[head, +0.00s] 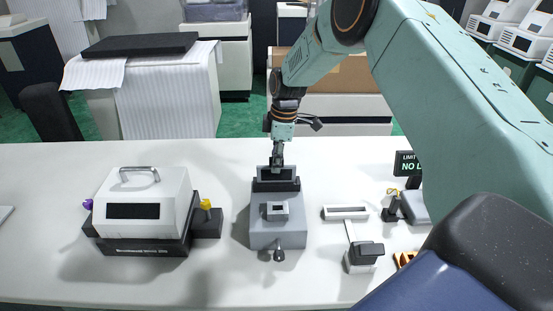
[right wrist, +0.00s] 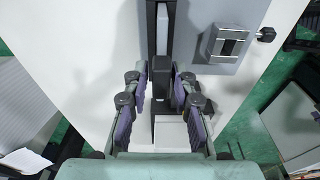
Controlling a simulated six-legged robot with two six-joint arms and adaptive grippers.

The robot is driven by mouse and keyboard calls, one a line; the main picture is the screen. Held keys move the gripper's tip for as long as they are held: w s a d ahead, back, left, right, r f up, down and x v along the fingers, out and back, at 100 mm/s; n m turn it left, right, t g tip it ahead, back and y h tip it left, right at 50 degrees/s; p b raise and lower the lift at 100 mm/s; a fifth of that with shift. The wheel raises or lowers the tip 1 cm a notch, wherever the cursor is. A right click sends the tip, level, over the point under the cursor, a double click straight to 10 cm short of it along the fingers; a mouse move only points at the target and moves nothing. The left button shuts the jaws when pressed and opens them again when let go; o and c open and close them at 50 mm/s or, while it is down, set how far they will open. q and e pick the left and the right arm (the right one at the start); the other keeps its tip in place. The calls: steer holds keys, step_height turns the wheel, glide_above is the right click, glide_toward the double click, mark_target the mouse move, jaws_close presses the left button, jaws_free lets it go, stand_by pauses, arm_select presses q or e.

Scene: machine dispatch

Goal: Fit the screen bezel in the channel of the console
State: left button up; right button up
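The grey console (head: 278,235) stands mid-table with a small raised screen on top. Its dark channel block (head: 277,186) is at the back. The dark screen bezel (head: 262,173) stands upright at this block, its lower edge hidden, so I cannot tell how deep it sits. My right gripper (head: 277,163) points down at the middle of the bezel's top edge. In the right wrist view its fingers (right wrist: 160,80) lie on either side of a dark upright part; whether they press on it is unclear. My left gripper is out of view.
A white machine (head: 145,205) on a dark base stands to the left. To the right are a light slotted bar (head: 346,212), a small dark-topped device (head: 363,256) and a black sign (head: 408,163). Table space between the white machine and console is narrow.

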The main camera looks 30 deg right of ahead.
steer(key=shift+o, duration=1.3)
steer(key=shift+s+r, duration=0.1)
steer(key=shift+s, duration=0.05)
steer(key=shift+d+r, duration=0.1)
steer(key=shift+r, duration=0.45)
step_height(320, 180, up, 11)
steer(key=d, duration=0.1)
steer(key=shift+s, duration=0.3)
steer(key=shift+s, duration=0.1)
steer(key=shift+f, duration=0.1)
